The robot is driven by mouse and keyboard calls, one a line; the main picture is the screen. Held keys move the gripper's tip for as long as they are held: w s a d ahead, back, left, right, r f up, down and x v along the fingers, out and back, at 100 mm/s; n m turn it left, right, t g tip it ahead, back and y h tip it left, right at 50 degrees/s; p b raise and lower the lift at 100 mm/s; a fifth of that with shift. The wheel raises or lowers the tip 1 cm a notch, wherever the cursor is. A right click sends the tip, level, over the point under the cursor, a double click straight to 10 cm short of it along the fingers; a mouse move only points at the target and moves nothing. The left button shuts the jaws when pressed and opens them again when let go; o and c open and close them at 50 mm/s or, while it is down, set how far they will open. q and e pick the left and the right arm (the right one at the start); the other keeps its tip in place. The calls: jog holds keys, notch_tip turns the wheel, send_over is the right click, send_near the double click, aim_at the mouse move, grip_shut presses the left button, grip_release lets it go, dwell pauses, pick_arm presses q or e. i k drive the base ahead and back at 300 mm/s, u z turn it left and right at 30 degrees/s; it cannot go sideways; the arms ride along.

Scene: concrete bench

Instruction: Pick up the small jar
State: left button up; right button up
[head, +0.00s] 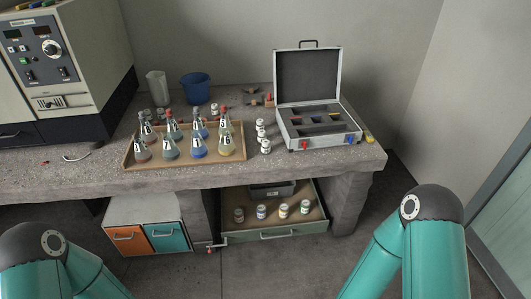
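Several small jars are in the head view, and I cannot tell which one the task means. A short row of small white jars (265,147) stands on the bench, between the flask tray and the open case. Several more small jars (284,211) stand in the open drawer below the bench top; the leftmost one (239,215) looks brownish, the others have pale labels. Only links of my two arms show, at the lower left and lower right. Both grippers are outside the view.
A wooden tray (128,161) holds numbered flasks with coloured liquids. An open silver case (317,143) stands right of the jars. A blue bucket (195,88), a clear beaker (156,86) and a large instrument (88,60) are behind and left. The open drawer (275,236) juts out below.

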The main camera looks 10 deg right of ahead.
aim_at(261, 135)
jog(key=k, duration=0.85)
jog(key=z, duration=0.45)
jog(key=i, duration=2)
jog(key=u, duration=0.45)
